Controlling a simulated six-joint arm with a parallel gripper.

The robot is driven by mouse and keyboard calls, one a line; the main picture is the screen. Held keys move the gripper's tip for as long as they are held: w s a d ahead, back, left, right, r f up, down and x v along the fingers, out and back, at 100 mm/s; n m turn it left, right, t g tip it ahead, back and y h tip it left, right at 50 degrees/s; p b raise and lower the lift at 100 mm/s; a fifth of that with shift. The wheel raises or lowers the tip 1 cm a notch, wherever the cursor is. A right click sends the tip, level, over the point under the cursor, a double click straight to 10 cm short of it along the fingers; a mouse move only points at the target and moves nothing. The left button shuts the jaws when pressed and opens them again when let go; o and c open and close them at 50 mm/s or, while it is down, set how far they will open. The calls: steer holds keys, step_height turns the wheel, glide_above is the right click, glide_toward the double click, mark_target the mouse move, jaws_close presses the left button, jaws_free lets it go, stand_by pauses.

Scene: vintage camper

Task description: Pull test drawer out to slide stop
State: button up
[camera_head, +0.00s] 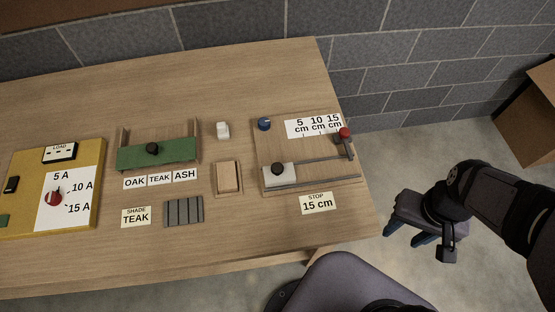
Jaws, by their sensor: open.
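At the right of the bench, a wooden board (320,170) carries a pale block with a black knob (278,172) at the left end of two grey rails (322,172). A lever with a red knob (345,132) stands at its far right. Farther left, a green panel with a black knob (178,151) sits between two wooden sides. I cannot tell for sure which is the test drawer. My gripper (404,235) is open and empty, over the floor, right of the bench and apart from everything.
A scale card marked 5, 10, 15 cm (312,127) and a blue knob (264,124) lie behind the rails. A cardboard box (530,115) is at far right.

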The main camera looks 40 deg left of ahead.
steer(key=s+a+n, duration=0.1)
steer(key=a, duration=0.1)
steer(key=s+a+n+p, duration=0.1)
steer(key=a+n, duration=0.1)
steer(key=a, duration=0.1)
steer(key=s+a+n+g+p, duration=0.1)
steer(key=a, duration=0.1)
steer(key=shift+a+r+h, duration=0.15)
steer(key=shift+a+h, duration=0.05)
steer(key=shift+h, duration=0.2)
steer(key=s+a+r+n+t+p, duration=0.1)
steer(key=a+n, duration=0.2)
steer(key=a, duration=0.5)
steer(key=s+a+r+n+p, duration=0.1)
steer(key=a+n+p, duration=0.15)
steer(key=a, duration=0.55)
step_height(320, 180, up, 6)
steer(key=f+n+y+b, duration=0.1)
steer(key=n, duration=0.2)
glide_above(277, 167)
steer(key=a, duration=0.1)
steer(key=shift+w+r+t, duration=0.25)
steer(key=shift+w+t, duration=0.05)
steer(key=shift+s+d+n, duration=0.3)
steer(key=shift+d+n, duration=0.2)
steer(key=shift+n, duration=0.45)
steer(key=shift+f+p, duration=1.05)
steer(key=shift+f, duration=2.6)
